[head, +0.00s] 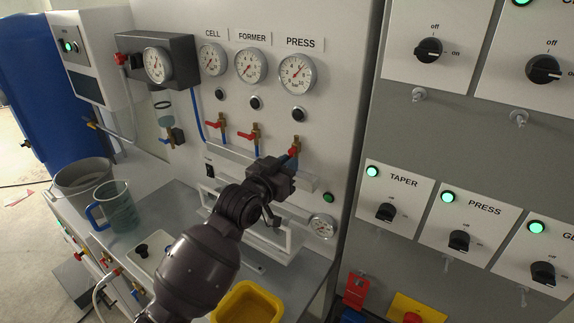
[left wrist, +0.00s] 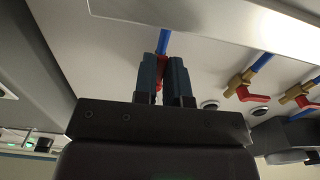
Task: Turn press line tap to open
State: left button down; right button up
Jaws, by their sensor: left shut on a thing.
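The press line tap (head: 296,143) is on the white panel below the PRESS gauge (head: 298,74), with a brass body and a red handle. My left gripper (head: 290,162) is at this tap and shut on its red handle. In the left wrist view the two dark fingers of the left gripper (left wrist: 163,65) stand on either side of the red handle (left wrist: 159,82), with a blue hose (left wrist: 163,42) beyond them. The gripper hides much of the tap, so I cannot tell its exact angle. My right gripper is not in view.
The FORMER tap (head: 255,136) and CELL tap (head: 222,128), both red-handled, sit close by on the left. A ledge (head: 240,164) runs just below the taps. A blue-handled jug (head: 117,208) and a yellow tray (head: 247,303) are on the bench.

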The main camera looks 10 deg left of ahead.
pick_arm(q)
jog(key=c, duration=1.2)
grip_release()
jog(key=b+v, duration=0.1)
jog(key=v, duration=1)
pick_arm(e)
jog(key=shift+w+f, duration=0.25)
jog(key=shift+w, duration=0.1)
pick_arm(q)
jog(key=shift+f, duration=0.1)
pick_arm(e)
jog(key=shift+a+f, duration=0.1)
